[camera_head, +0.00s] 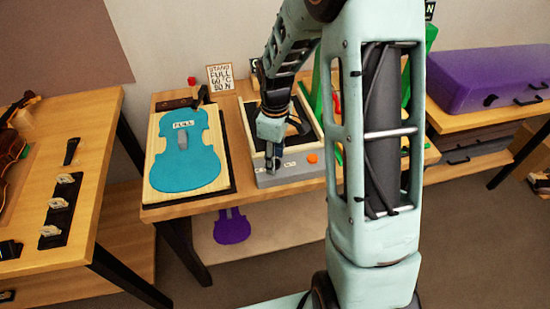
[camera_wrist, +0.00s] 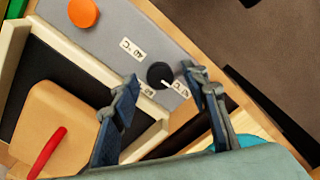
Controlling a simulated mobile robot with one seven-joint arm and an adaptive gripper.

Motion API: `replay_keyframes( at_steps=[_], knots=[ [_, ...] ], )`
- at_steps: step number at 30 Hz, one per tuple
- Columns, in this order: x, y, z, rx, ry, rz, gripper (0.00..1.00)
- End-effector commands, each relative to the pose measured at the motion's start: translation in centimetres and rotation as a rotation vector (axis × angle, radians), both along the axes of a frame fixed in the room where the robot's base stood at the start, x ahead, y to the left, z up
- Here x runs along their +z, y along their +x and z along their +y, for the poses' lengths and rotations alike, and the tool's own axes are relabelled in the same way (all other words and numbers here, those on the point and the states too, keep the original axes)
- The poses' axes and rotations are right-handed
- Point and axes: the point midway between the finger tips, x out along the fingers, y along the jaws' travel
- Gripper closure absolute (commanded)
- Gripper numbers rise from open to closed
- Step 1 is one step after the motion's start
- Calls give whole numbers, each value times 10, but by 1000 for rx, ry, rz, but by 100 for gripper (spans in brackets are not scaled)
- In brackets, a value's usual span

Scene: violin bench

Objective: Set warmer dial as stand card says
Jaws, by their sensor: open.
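The stand card (camera_head: 220,78) stands at the back of the bench; its small print seems to read "STAND FULL 60°C 90 N". The warmer (camera_head: 308,176) has a grey front panel. In the wrist view, its black round dial (camera_wrist: 158,74) sits on that panel, among small white labels (camera_wrist: 132,48) that are upside down and hard to read. A pale pointer mark on the dial points to the lower right, towards one label (camera_wrist: 180,89). My gripper (camera_wrist: 162,79) is open, its fingers on either side of the dial; contact cannot be told. In the head view my gripper (camera_head: 273,163) hides the dial.
An orange button (camera_wrist: 83,13) is on the same panel. Left of the warmer lies a teal violin-shaped piece (camera_head: 200,160) on a board. A purple case (camera_head: 490,78) rests on the right bench. A side table (camera_head: 85,130) with clips stands at left.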

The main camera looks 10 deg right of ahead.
Motion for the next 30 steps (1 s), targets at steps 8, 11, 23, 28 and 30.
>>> replay_keyframes(
  at_steps=[8, 11, 23, 28, 30],
  knots=[
    [-4, 0, 0, 0, 0, 0, 58],
    [-4, 0, 0, 0, 0, 0, 64],
    [-3, 0, 0, -1, 0, -1, 100],
    [-3, 0, 0, -22, 0, -1, 100],
    [-3, 0, 0, -43, 0, -1, 100]
  ],
)
